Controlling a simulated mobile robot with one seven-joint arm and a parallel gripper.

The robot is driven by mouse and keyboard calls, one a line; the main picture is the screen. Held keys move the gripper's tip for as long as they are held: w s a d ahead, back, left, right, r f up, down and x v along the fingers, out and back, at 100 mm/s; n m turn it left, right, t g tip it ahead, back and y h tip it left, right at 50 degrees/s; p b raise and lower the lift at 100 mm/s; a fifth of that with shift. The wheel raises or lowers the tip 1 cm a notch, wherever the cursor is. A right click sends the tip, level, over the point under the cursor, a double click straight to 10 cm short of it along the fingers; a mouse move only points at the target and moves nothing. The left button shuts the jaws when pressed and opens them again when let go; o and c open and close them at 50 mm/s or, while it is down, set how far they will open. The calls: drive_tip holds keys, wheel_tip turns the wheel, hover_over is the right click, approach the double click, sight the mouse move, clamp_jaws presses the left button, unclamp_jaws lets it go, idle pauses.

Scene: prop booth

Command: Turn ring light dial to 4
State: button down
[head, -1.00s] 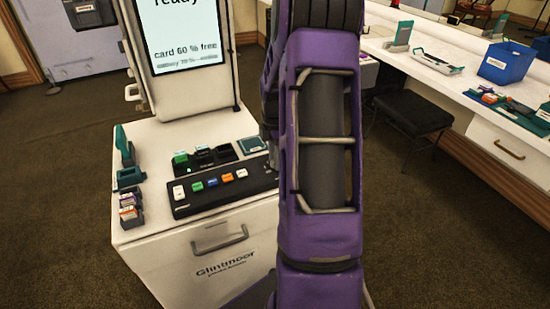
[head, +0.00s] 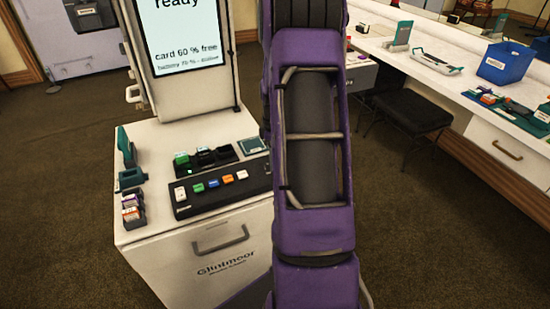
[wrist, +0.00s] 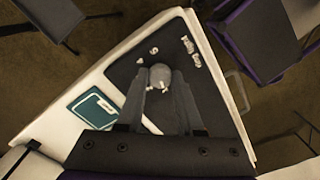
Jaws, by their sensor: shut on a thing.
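The ring light dial (wrist: 160,74) is a round grey knob on a dark panel (wrist: 128,68) in the wrist view. My gripper (wrist: 160,86) has its two grey fingers closed on either side of the knob. In the head view the dark control panel (head: 222,190) lies on the white cabinet top. There my purple arm hides the dial and my gripper.
The white cabinet (head: 190,255) carries a screen (head: 180,30), a row of coloured buttons (head: 213,183) and several small packs (head: 132,208) at its left edge. A black stool (head: 415,110) and a long counter with a blue bin (head: 503,63) stand to the right.

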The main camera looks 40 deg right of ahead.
drive_tip(key=m, duration=0.4)
drive_tip(key=shift+m, duration=0.3)
drive_tip(key=m+p, duration=0.1)
drive_tip(key=m, duration=0.3)
drive_tip(key=shift+m, duration=0.3)
drive_tip(key=m, duration=0.4)
drive_tip(key=shift+m, duration=0.3)
drive_tip(key=m+p, duration=0.1)
drive_tip(key=m, duration=0.2)
drive_tip(key=shift+m, duration=0.3)
drive_tip(key=m+p, duration=0.1)
drive_tip(key=m, duration=0.4)
drive_tip(key=m+p, duration=0.2)
drive_tip(key=m, duration=0.3)
drive_tip(key=shift+m, duration=0.4)
drive_tip(key=c, duration=0.5)
unclamp_jaws()
drive_tip(key=shift+c, duration=0.2)
